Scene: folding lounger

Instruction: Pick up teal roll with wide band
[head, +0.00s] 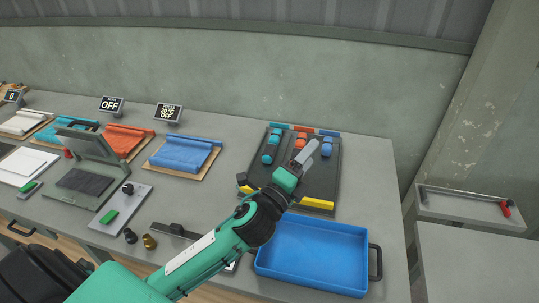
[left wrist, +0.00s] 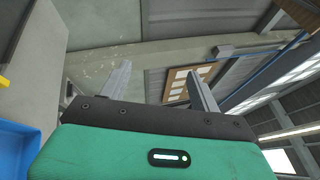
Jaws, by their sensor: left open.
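Small teal rolls (head: 271,148) lie in the left column of a dark sorting tray (head: 322,178) at the middle right of the table in the head view. They are too small to tell which has a wide band. My left gripper (head: 309,150) reaches over the tray, right of the teal rolls, near the orange and blue columns. In the left wrist view its two fingers (left wrist: 157,72) stand apart with nothing between them. That view shows only wall and ceiling beyond them, no roll. My right gripper is not in view.
Orange rolls (head: 301,139) and blue rolls (head: 326,148) share the dark tray. A blue bin (head: 314,262) stands in front of it. Folded blue cloth (head: 184,153) and a press-like device (head: 90,165) are to the left. My left arm crosses the table's front middle.

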